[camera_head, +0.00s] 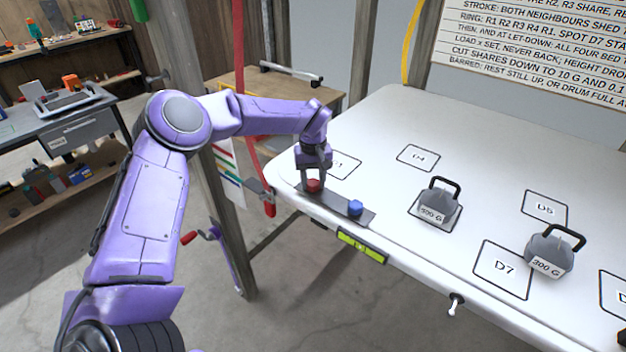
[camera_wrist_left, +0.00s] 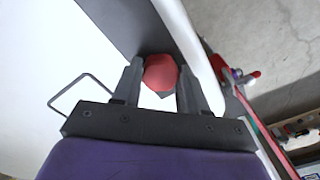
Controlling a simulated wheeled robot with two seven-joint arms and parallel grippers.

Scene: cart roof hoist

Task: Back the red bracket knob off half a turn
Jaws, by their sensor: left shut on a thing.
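The red bracket knob (camera_head: 313,185) sits on a dark bracket plate (camera_head: 337,203) at the near left corner of the white panel. In the left wrist view the knob (camera_wrist_left: 160,73) is a red faceted piece between the two fingers. My left gripper (camera_head: 314,180) comes down on it from above and is shut on it; the gripper (camera_wrist_left: 158,85) shows both fingers at the knob's sides. A blue knob (camera_head: 355,208) stands on the same plate to the right, clear of the gripper. My right gripper is not in view.
A wooden post (camera_head: 215,170) and red strap (camera_head: 243,110) stand close by my left arm.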

